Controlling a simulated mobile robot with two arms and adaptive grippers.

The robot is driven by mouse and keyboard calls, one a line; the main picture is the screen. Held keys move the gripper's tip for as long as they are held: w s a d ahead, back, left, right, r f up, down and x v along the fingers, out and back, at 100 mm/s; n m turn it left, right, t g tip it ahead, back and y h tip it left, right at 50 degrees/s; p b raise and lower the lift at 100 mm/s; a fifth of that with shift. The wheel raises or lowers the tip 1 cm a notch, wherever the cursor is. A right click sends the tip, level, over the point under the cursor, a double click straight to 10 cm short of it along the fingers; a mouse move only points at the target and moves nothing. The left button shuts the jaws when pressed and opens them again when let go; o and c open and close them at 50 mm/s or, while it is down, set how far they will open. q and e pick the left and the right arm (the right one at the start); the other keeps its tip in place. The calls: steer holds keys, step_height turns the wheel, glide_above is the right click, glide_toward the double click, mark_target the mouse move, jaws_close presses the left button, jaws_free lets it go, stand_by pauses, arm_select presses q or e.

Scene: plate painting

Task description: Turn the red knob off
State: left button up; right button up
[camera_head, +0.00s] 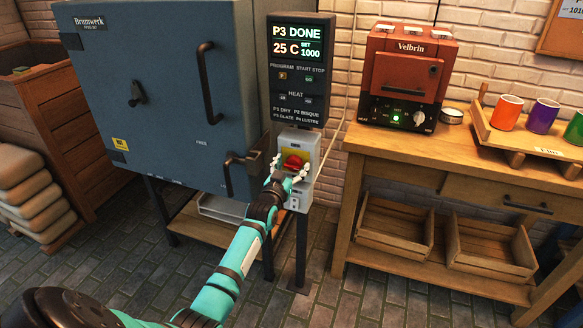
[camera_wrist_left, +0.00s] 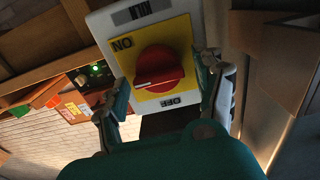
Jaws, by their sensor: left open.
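The red knob (camera_head: 292,162) sits on a yellow plate on a light grey switch box (camera_head: 298,143), below the control panel beside the blue kiln. My left gripper (camera_head: 288,170) is in front of it, fingers spread on either side. In the left wrist view the red knob (camera_wrist_left: 159,72) lies between the two open fingers of my left gripper (camera_wrist_left: 162,84); I cannot tell whether they touch it. The knob's pale line lies about level, running to its left edge. The box's lettering appears upside down there. My right gripper is not in view.
The blue kiln (camera_head: 165,85) with its handles stands left of the switch. The control panel (camera_head: 298,70) above reads "P3 DONE" and "25 C". A wooden workbench (camera_head: 400,142) with a small red kiln (camera_head: 406,67) and coloured cups is at right.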

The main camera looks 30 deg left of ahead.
arm_select(q)
steer(key=shift+c, duration=0.4)
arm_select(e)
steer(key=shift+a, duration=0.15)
arm_select(q)
steer(key=c, duration=1.1)
steer(key=shift+o, duration=0.2)
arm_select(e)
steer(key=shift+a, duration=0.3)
